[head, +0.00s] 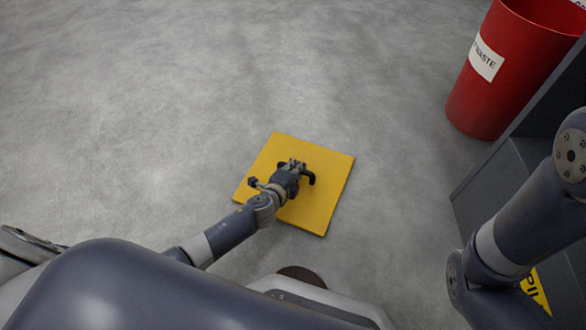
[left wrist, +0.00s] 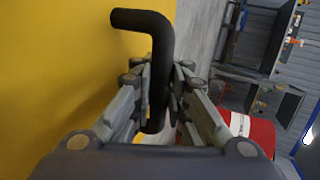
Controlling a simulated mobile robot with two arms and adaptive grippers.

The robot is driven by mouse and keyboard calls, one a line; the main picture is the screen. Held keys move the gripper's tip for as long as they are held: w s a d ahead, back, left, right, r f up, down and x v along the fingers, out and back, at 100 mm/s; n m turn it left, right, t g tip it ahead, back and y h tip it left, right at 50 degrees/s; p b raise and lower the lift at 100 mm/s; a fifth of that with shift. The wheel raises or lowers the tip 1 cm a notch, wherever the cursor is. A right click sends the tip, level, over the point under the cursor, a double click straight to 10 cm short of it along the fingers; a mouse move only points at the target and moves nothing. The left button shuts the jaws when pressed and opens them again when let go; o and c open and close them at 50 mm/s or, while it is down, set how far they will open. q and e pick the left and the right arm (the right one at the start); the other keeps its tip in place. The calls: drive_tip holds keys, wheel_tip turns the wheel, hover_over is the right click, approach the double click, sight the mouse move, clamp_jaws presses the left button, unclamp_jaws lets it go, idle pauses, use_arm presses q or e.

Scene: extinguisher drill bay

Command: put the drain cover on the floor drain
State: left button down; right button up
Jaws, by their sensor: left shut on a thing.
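The drain cover (head: 327,200) is a flat yellow square plate with a black bent handle (head: 310,178). It is in the middle of the head view, and its yellow face fills the left of the left wrist view (left wrist: 50,80). My left gripper (head: 297,166) is over the plate, shut on the handle, which shows between the fingers in the left wrist view (left wrist: 158,60). I cannot tell whether the plate touches the floor. No floor drain shows clearly; the floor under the plate is hidden. My right arm shows at the right, but its gripper is out of view.
A red waste bin (head: 480,100) with a white label stands at the upper right. A dark grey cabinet or step unit (head: 500,165) is at the right edge, beside my right arm. The grey concrete floor (head: 150,110) is clear to the left of and beyond the plate.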

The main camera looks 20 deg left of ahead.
use_arm(q)
drive_tip(key=shift+w+r, duration=0.1)
drive_tip(key=shift+r, duration=0.05)
drive_tip(key=c, duration=1.9)
unclamp_jaws()
drive_tip(key=shift+f, duration=0.25)
drive_tip(key=o, duration=0.3)
drive_tip(key=shift+o, duration=0.2)
drive_tip(key=shift+r, duration=0.1)
